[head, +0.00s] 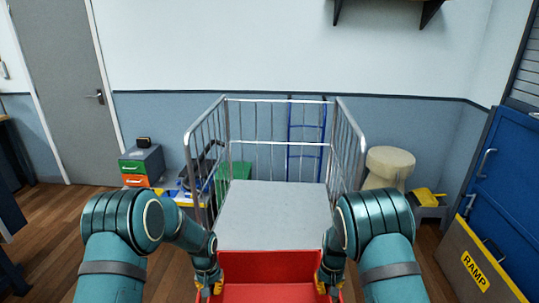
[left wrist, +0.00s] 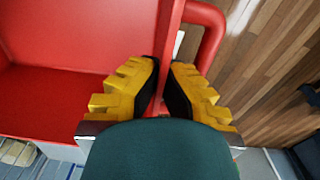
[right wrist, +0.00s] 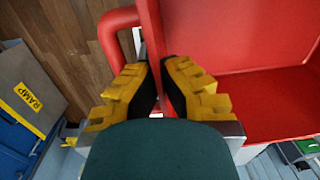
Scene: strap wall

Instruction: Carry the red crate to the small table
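The red crate (head: 270,266) is at the bottom middle of the head view, close in front of me, its near part cut off by the frame. My left gripper (head: 210,285) is at its left side. In the left wrist view its yellow fingers (left wrist: 163,88) close on both sides of the red side wall, beside a red handle. My right gripper (head: 328,285) is at the right side. In the right wrist view its fingers (right wrist: 157,88) close on the other side wall, also beside a handle. I cannot pick out a small table for certain.
A wire cage trolley (head: 362,150) with a grey deck (head: 270,215) stands straight ahead, just beyond the crate. Drawers (head: 140,165) stand left, a cream stool (head: 390,165) right. A ramp board (head: 475,270) leans at the far right. Wooden floor shows at left.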

